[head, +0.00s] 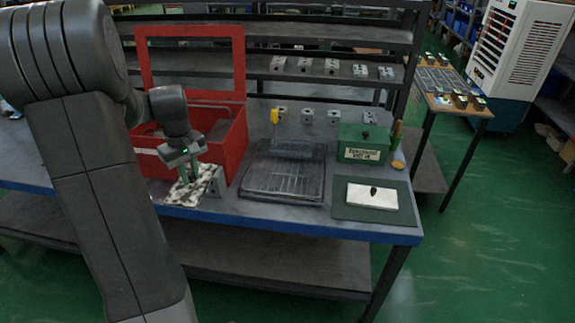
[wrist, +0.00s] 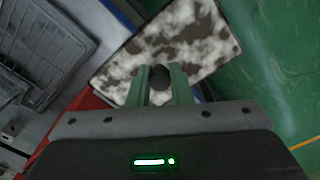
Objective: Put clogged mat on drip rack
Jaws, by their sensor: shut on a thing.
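The clogged mat (head: 190,190) is a rectangular pad mottled white and dark brown. My gripper (head: 187,174) is shut on the dark knob at the mat's middle. In the wrist view, the mat (wrist: 195,38) spreads beyond my gripper's fingers (wrist: 161,88), which close around the knob. The mat is at the bench's front edge, before the red box. The drip rack (head: 257,190), a dark tray with a wire grid, lies on the bench to the right of the mat. The rack (wrist: 62,38) also shows at the left of the wrist view, apart from the mat.
A red box (head: 240,142) with a raised lid stands behind my gripper. A green box (head: 365,133) and a white pad (head: 360,194) on a dark green sheet (head: 343,212) are right of the rack. A metal block (head: 217,183) is close beside the mat.

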